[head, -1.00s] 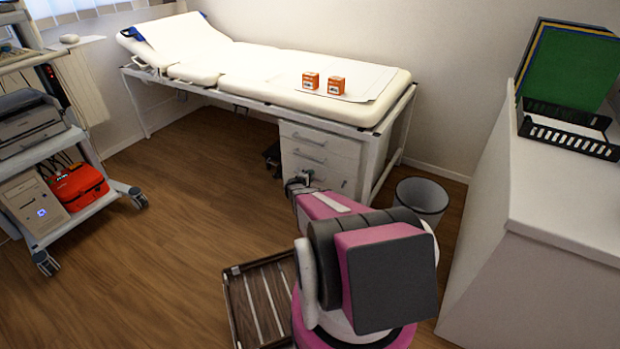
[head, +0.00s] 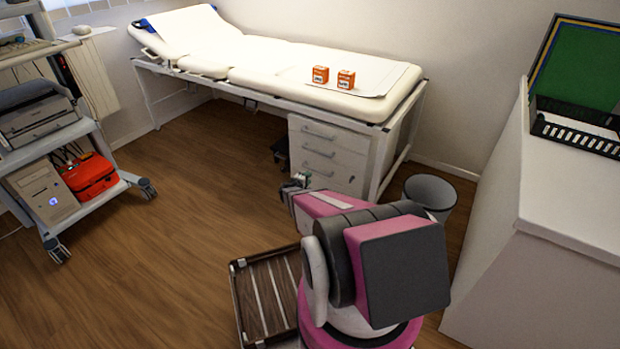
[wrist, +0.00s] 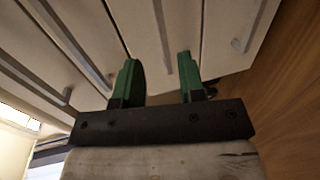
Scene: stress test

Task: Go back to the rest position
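My gripper (wrist: 158,80) shows in the wrist view with its two green fingers apart and nothing between them. The drawer cabinet lies beyond the fingers in that view. In the head view my gripper (head: 298,181) is small, at the far end of my pink and grey arm, in front of the white drawer cabinet (head: 325,155). Whether it touches the cabinet cannot be told.
Two orange boxes (head: 320,75) (head: 346,79) stand on the examination couch (head: 260,70). A grey bin (head: 430,194) is right of my arm. A slatted wooden tray (head: 265,295) is at my base. A cart (head: 60,180) stands left, a white counter (head: 560,200) right. Open floor lies left.

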